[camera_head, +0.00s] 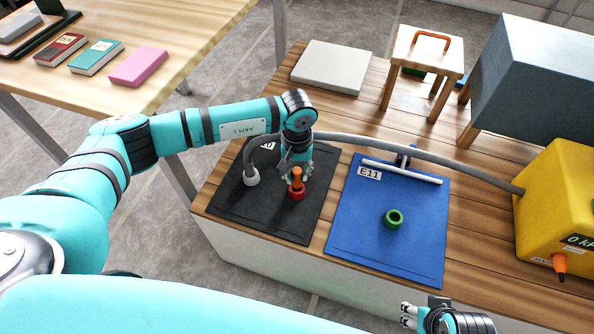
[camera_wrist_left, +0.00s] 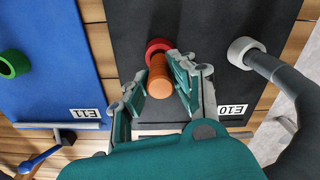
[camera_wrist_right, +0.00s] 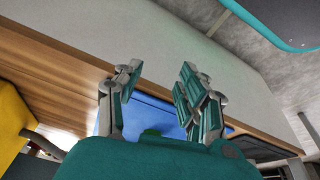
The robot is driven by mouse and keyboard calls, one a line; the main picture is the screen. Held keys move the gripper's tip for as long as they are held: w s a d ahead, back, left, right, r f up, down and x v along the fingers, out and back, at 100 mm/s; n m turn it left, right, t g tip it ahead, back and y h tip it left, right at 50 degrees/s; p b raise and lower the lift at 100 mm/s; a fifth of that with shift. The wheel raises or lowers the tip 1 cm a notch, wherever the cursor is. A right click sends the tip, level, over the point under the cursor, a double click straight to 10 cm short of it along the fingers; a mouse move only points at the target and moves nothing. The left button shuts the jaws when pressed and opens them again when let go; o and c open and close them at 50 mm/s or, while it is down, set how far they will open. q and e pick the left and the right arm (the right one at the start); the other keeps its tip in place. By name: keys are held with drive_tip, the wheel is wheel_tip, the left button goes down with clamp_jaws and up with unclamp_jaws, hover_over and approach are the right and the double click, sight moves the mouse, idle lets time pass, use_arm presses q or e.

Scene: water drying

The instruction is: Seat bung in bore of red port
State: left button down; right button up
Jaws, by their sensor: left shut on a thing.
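The orange bung (camera_head: 297,178) stands upright at the red port (camera_head: 297,194) on the black mat. In the left wrist view the bung (camera_wrist_left: 160,78) lies in line with the red port (camera_wrist_left: 157,46), its lower end at the ring. I cannot tell how deep it sits in the bore. My left gripper (camera_head: 296,172) is shut on the bung, with a finger on each side in the left wrist view (camera_wrist_left: 160,92). My right gripper (camera_head: 406,315) is open and empty in front of the bench, and it also shows in the right wrist view (camera_wrist_right: 157,78).
A grey hose (camera_head: 400,152) runs from a white port (camera_head: 251,178) behind my left gripper to the yellow box (camera_head: 556,205). A green port (camera_head: 394,219) and a T-shaped handle (camera_head: 400,172) are on the blue mat (camera_head: 350,236). A small stool (camera_head: 430,50) stands behind.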

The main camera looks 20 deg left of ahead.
idle(0.3)
drive_tip(key=shift+v, duration=0.95)
use_arm(q)
drive_tip(key=shift+b, duration=0.3)
use_arm(e)
drive_tip(key=shift+f, duration=0.1)
drive_tip(key=shift+v, duration=0.85)
drive_tip(key=shift+w, duration=0.1)
